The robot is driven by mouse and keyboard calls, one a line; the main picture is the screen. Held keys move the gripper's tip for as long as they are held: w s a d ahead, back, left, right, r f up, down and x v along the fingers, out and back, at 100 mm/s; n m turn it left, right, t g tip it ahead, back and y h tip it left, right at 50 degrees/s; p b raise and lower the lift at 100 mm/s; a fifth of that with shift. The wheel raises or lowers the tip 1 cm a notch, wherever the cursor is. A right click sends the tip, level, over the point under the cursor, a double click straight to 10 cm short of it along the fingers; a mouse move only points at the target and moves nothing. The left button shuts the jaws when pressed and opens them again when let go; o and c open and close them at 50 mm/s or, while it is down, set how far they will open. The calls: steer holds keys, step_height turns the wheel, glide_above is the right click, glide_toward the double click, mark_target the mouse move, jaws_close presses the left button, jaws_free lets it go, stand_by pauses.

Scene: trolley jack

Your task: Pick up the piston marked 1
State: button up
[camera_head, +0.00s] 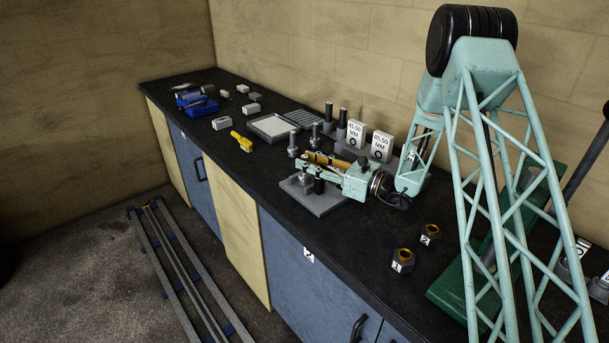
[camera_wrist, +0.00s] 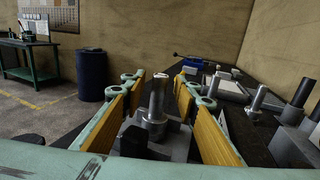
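My gripper (camera_head: 308,166) is low over a grey block on the dark bench, with its fingers level. In the wrist view my gripper (camera_wrist: 160,84) is open, with a yellow pad along each finger. A grey metal piston (camera_wrist: 157,101) stands upright in the gap between the pads, with clear space on both sides. A small white mark shows at its top, but I cannot read it. In the head view the grey block (camera_head: 327,202) is partly hidden under my gripper. I cannot read a number on any piston.
Two hex nuts with brass-coloured centres, marked 1 (camera_head: 403,261) and 2 (camera_head: 430,234), lie at the front right. A yellow tool (camera_head: 242,141) and grey tray (camera_head: 272,127) lie left.

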steer(key=shift+w+a, duration=0.35)
steer(key=shift+a, duration=0.3)
steer(key=shift+c, duration=0.5)
jaws_close()
